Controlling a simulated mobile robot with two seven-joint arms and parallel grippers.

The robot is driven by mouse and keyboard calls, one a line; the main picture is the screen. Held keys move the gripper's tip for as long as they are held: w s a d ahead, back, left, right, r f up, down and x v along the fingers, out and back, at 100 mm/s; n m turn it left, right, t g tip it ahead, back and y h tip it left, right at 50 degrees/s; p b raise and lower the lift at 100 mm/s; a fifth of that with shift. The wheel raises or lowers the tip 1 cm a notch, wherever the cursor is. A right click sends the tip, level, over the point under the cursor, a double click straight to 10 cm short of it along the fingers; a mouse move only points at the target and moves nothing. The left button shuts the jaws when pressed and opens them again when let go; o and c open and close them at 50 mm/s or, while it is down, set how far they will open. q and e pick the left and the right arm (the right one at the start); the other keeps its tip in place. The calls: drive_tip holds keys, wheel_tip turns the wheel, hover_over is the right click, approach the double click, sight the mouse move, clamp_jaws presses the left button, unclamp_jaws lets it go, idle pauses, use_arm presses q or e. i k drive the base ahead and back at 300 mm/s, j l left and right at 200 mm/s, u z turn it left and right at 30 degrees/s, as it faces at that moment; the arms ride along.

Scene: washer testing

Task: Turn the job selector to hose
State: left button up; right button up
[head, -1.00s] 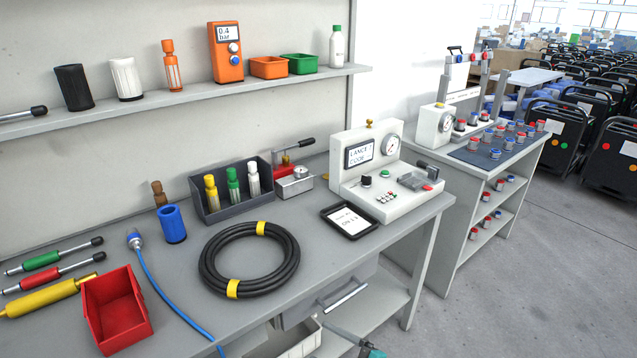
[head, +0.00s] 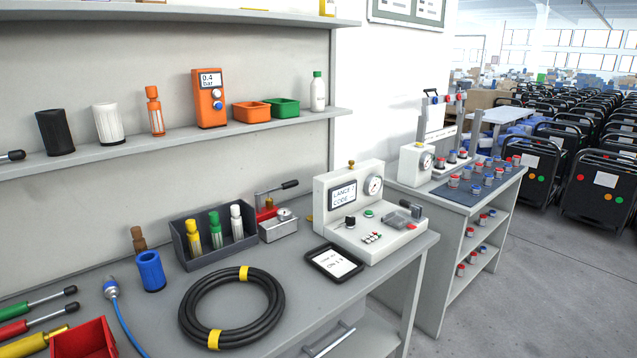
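The white test console (head: 385,240) stands at the right end of the grey bench. Its small screen (head: 344,195) shows text that seems to read "LANCE ? CODE". A black knob (head: 350,222), which looks like the job selector, sits on the console's front panel below the screen. Its pointer direction and any job labels are too small to read. A green button (head: 369,213) is right of the knob, and a round gauge (head: 373,185) is right of the screen. Neither of my grippers is in view.
A dark tablet (head: 334,262) lies in front of the console. A coiled black hose (head: 283,318) and a grey bin of bottles (head: 181,244) are to its left. A clamp fixture (head: 278,228) stands close by.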

sight(349, 221)
drive_tip(key=i+l+u, duration=0.1)
drive_tip(key=i+l, duration=0.25)
drive_tip(key=l, duration=0.25)
drive_tip(key=i+l+u, duration=0.15)
drive_tip(key=l, duration=0.2)
drive_tip(key=i+l+u, duration=0.1)
drive_tip(key=i+l, duration=0.25)
drive_tip(key=l, duration=0.3)
drive_tip(key=u, duration=0.05)
